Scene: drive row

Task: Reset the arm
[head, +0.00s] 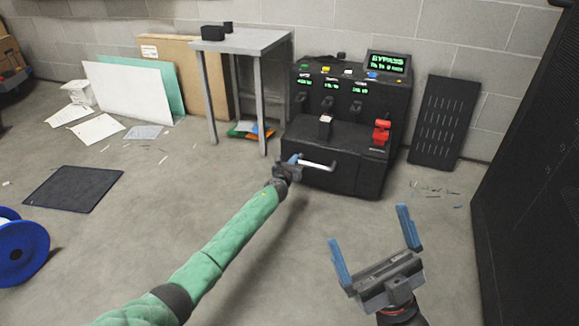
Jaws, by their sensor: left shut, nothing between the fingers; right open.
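My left arm (225,238), in a green sleeve, reaches from the bottom left up to the front of the black console. My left gripper (293,160) is small in view, its blue fingertips together, beside the left end of the white bar handle (318,165) on the console's lower front. I cannot tell whether it touches the handle. My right gripper (376,246) is at the lower right, its blue fingers spread wide and empty, above the floor. The black console (330,130) has coloured buttons, small green displays, a red part (381,131) and a screen reading "BYPASS" (387,62).
A grey table (243,41) stands left of the console. A slotted black panel (444,122) leans on the wall to its right. A tall black cabinet (530,170) fills the right edge. A dark mat (73,189) and a blue spool (20,252) lie left. The middle floor is open.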

